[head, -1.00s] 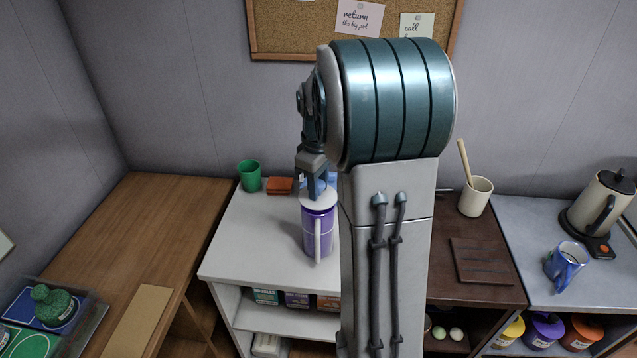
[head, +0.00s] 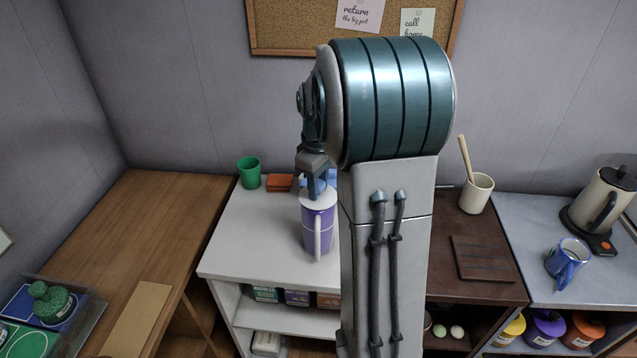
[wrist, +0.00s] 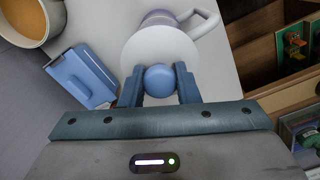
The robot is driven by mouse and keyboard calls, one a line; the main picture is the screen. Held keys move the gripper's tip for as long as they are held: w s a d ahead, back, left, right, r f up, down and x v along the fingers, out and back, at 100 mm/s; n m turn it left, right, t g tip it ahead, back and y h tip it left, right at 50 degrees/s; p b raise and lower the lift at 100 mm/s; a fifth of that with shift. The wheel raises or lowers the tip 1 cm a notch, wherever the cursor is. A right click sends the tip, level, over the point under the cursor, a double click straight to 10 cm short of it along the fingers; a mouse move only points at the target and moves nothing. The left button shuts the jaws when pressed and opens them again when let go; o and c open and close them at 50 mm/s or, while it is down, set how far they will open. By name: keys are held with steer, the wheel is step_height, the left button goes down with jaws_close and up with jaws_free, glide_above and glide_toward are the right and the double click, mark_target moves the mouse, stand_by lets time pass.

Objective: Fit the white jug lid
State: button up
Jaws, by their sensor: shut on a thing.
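The purple jug (head: 318,232) with a white handle stands upright on the white counter. The white jug lid (head: 320,197) is a round disc at the jug's top. In the wrist view the lid (wrist: 160,55) has a blue knob (wrist: 160,80) and hides the jug's mouth. The jug's side and handle (wrist: 203,18) show past its far edge. My gripper (head: 316,190) points down over the jug, its two fingers shut on the lid's knob. I cannot tell whether the lid is fully seated or just above the rim.
A blue box (wrist: 82,78) and a cream cup (wrist: 22,22) of orange-brown contents are close beside the gripper. A green cup (head: 249,173) and an orange-brown block (head: 280,182) stand behind the jug. The counter left of the jug (head: 255,235) is clear.

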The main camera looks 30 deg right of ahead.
steer(key=shift+f+b, duration=0.3)
steer(key=shift+f, duration=0.2)
steer(key=o, duration=1)
step_height(320, 180, up, 14)
steer(key=shift+f+b, duration=0.1)
steer(key=shift+b, duration=0.25)
steer(key=s+a+f+m+t, duration=0.1)
steer(key=s+a+f+m, duration=0.1)
steer(key=s, duration=0.4)
steer(key=s+a+f+m+t, duration=0.1)
steer(key=s+a+f+m, duration=0.1)
steer(key=s+a+f, duration=0.2)
steer(key=s+a+f+m+t, duration=0.1)
steer(key=s+a+f, duration=0.3)
steer(key=s+a, duration=0.4)
steer(key=shift+s+m, duration=0.65)
steer(key=shift+m, duration=0.05)
